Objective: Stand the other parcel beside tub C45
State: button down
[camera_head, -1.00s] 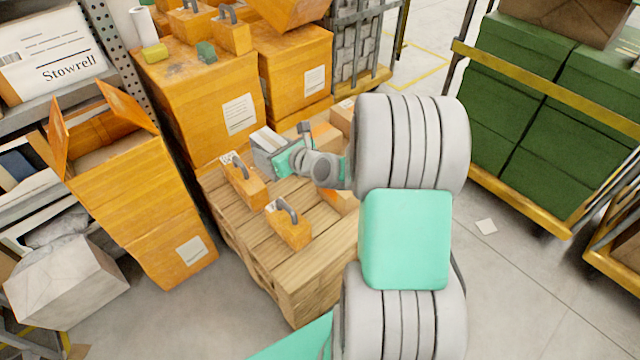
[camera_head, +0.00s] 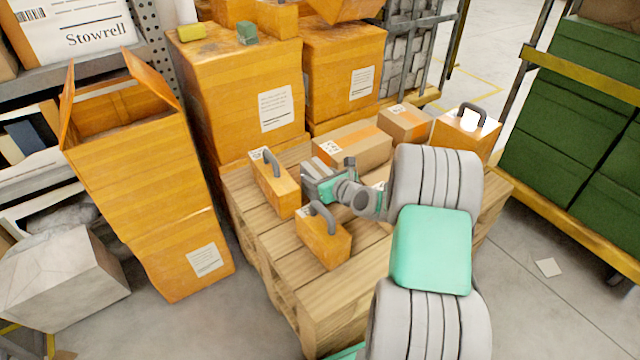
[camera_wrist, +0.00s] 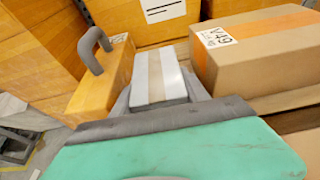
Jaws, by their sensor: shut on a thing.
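My gripper (camera_wrist: 162,100) is shut on a small grey-white parcel with a tan stripe (camera_wrist: 158,75). In the head view my gripper (camera_head: 318,183) is low over the wooden pallet (camera_head: 335,290), and the parcel is mostly hidden. An orange tub with a grey handle (camera_head: 274,184) is just left of it; it also shows in the wrist view (camera_wrist: 112,78). I cannot read a C45 mark on any tub. A brown parcel with orange tape, marked V49 (camera_wrist: 255,60), is to the right; it also shows in the head view (camera_head: 352,146).
Another handled tub (camera_head: 322,240) stands at the pallet's front, and one (camera_head: 466,132) at its back right. A smaller brown box (camera_head: 405,123) is behind. Tall orange boxes (camera_head: 250,90) rise behind the pallet. Green boxes (camera_head: 560,120) stand on a cart at right.

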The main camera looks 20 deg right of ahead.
jog(key=c, duration=0.6)
grip_release()
jog(key=shift+f, duration=0.5)
